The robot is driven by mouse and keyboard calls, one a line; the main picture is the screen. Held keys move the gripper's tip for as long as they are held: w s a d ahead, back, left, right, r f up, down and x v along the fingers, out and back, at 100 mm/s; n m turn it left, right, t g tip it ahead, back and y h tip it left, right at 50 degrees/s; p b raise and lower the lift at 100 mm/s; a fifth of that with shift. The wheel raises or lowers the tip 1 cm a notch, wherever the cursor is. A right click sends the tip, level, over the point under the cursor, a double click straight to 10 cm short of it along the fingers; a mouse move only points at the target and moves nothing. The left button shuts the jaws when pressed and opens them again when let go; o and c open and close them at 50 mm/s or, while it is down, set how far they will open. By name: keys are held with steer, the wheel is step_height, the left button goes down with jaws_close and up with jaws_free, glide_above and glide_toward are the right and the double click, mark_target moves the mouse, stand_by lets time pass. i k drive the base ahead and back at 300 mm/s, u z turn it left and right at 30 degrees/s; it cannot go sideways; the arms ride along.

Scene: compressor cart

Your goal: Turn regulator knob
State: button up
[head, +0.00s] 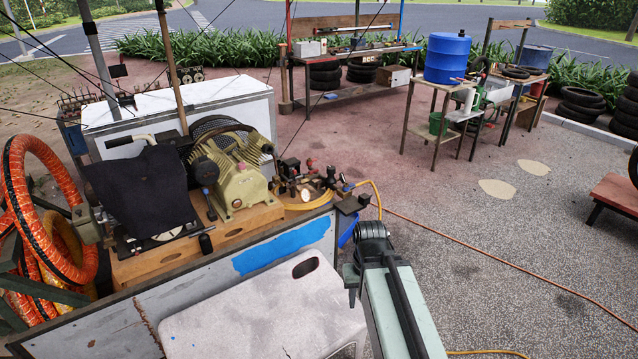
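A beige compressor (236,172) sits on a wooden base on the cart. To its right is a small cluster of brass and dark fittings (318,187) with red and black knob-like parts and a pale round face that looks like a gauge (305,194). The regulator knob seems to belong to this cluster. It is too small to tell which part it is or how it is turned. My pale green arm rises from the bottom edge to a dark joint, below and right of the fittings and apart from them in the picture. I cannot make out my gripper's fingers.
The cart's pale side panel (110,325) carries blue tape (283,246). Orange hoses (50,210) hang at left. A thin orange hose (490,255) crosses open ground at right. Benches stand farther back.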

mark_target(331, 169)
steer(key=z, duration=1.3)
steer(key=i, duration=4.15)
steer(key=u, duration=5.1)
